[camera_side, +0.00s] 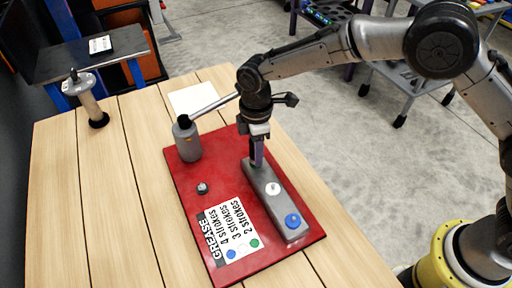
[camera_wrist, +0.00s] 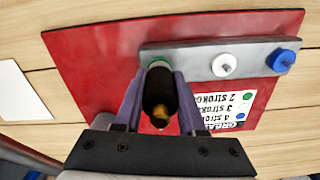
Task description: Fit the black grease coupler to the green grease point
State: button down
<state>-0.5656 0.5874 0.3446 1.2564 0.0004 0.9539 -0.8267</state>
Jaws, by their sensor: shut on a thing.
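My gripper (camera_side: 257,160) points down at the far end of the grey bar (camera_side: 264,184) on the red plate. In the wrist view my gripper (camera_wrist: 158,104) is shut on the black grease coupler (camera_wrist: 158,88), which has a brass-coloured end towards the camera. The green grease point (camera_wrist: 156,63) shows as a green edge just beyond the coupler's far end. I cannot tell whether the two touch. In the side view the fingers hide the green point. The white grease point (camera_side: 272,188) and blue grease point (camera_side: 292,221) are uncovered on the same bar.
A grey cylinder with a lever (camera_side: 187,143) stands on the red plate (camera_side: 190,178), near a small grey knob (camera_side: 202,188). A grease label (camera_side: 231,228) lists strokes by colour. A grey-topped post (camera_side: 88,98) stands at the table's far left. The left wood is mostly clear.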

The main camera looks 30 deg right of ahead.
jog(key=shift+f, duration=0.2)
jog(key=shift+c, duration=2)
grip_release()
notch_tip(320, 180, up, 14)
jog(key=shift+f, duration=0.1)
